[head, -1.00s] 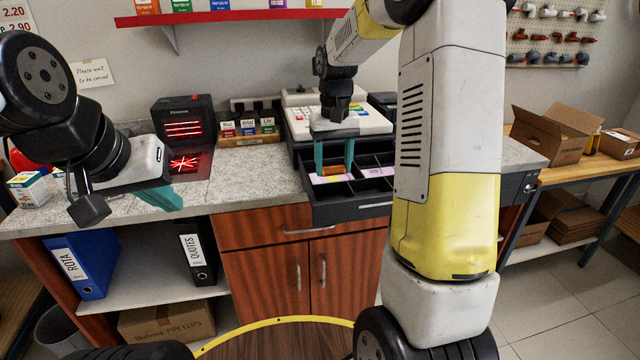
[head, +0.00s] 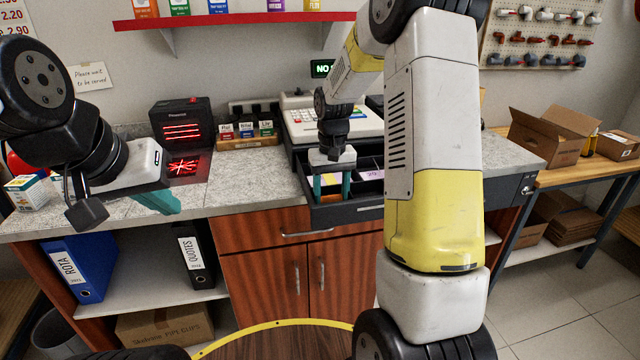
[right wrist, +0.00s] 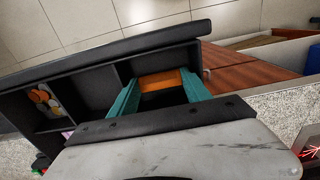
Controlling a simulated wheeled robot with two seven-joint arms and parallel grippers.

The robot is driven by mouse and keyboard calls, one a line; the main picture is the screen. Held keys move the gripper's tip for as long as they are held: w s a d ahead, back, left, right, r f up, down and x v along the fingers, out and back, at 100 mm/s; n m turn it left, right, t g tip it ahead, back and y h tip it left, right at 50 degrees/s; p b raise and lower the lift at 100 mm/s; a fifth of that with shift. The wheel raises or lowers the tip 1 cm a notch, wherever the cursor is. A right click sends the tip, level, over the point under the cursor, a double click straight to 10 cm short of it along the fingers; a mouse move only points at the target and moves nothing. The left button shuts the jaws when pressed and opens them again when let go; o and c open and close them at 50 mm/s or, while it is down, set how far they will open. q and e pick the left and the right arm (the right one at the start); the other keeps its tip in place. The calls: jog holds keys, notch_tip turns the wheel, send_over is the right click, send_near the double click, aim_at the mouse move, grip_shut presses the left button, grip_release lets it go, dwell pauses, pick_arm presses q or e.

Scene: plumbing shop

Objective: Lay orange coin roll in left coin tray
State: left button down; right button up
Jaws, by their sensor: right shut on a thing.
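The orange coin roll (head: 329,180) is between the teal fingers of my right gripper (head: 332,188), at the left end of the open cash drawer (head: 370,210). In the right wrist view, the roll (right wrist: 160,81) lies crosswise between both fingertips of the right gripper (right wrist: 160,92), which is shut on it. The roll is at the drawer's end compartment; whether it touches the floor there is hidden. The left coin tray is mostly covered by the right gripper in the head view. My left gripper (head: 158,200) hangs over the counter's left part; its finger opening cannot be made out.
The cash register (head: 335,122) stands behind the drawer. A compartment with coins (right wrist: 44,100) shows in the right wrist view. A card scanner with red lights (head: 182,135) and a rack of small boxes (head: 246,135) stand left of the register. The counter (head: 250,175) between is clear.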

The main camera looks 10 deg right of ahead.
aim_at(331, 196)
jog(key=shift+f, duration=0.4)
jog(key=o, duration=1.3)
jog(key=shift+c, duration=0.2)
notch_tip(331, 196, up, 12)
jog(key=s+r+t, duration=0.2)
jog(key=s+r, duration=0.4)
jog(key=s, duration=0.1)
jog(key=s+a+r+t+y, duration=0.1)
jog(key=s+a+t+y, duration=0.1)
jog(key=s, duration=1.5)
jog(key=shift+a+r+t, duration=0.15)
jog(key=shift+a+t, duration=0.3)
jog(key=shift+t, duration=0.65)
